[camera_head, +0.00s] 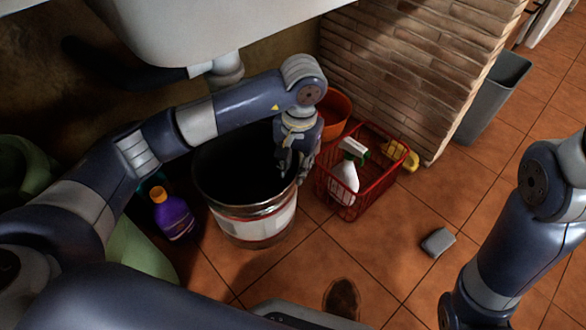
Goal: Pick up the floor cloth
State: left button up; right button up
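A small grey flat piece (438,242), which may be the floor cloth, lies on the tiled floor at right of centre. I cannot tell for sure that it is cloth. My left gripper (293,170) points down by the right rim of the large bin (255,226), left of the red basket and well away from the grey piece. Its fingers look parted with nothing visible between them. My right arm comes in at the right, but its gripper is out of the picture.
A red basket (350,209) holds a white spray bottle (344,180). A yellow item (402,154) lies beside it, and an orange bucket (336,112) stands behind. A purple bottle (174,215) is at left. A sink (190,25) hangs above. Floor around the grey piece is clear.

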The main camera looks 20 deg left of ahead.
aim_at(438, 243)
jog(key=z, duration=0.9)
